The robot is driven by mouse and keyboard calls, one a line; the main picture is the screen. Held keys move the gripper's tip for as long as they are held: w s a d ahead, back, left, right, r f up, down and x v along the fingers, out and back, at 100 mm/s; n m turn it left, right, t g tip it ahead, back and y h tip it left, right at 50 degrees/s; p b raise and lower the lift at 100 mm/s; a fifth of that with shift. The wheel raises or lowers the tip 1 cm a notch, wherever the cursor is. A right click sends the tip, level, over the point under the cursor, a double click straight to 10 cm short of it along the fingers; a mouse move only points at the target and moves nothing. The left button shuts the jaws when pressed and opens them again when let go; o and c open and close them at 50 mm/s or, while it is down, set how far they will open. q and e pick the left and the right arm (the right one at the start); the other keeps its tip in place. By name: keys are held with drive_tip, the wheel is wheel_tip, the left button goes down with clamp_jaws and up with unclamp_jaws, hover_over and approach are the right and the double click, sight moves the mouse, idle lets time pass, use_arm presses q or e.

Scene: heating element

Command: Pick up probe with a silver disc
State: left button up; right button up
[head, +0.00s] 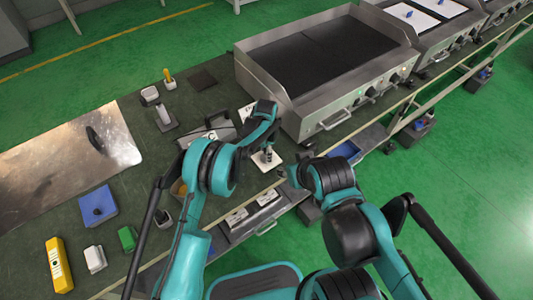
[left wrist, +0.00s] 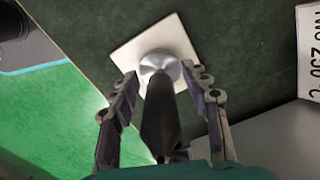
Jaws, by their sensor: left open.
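The probe with a silver disc stands on a white square plate (head: 273,161). In the left wrist view its silver disc (left wrist: 160,64) rests on the white plate (left wrist: 185,45), and its dark handle (left wrist: 160,118) rises toward the camera. My left gripper (left wrist: 160,78) is open, with one finger on each side of the handle, and no clear contact shows. In the head view my left gripper (head: 268,148) is over the plate and partly hides the probe. My right arm comes in from the lower right; its fingers cannot be made out.
A large griddle (head: 318,60) stands behind and to the right. On the dark counter are a metal sheet (head: 60,165), a blue block (head: 97,206), a yellow device (head: 58,265) and several small tools. A white label (left wrist: 309,50) is at the wrist view's right edge.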

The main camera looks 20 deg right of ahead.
use_arm(q)
clamp_jaws()
drive_tip(key=shift+r, duration=0.1)
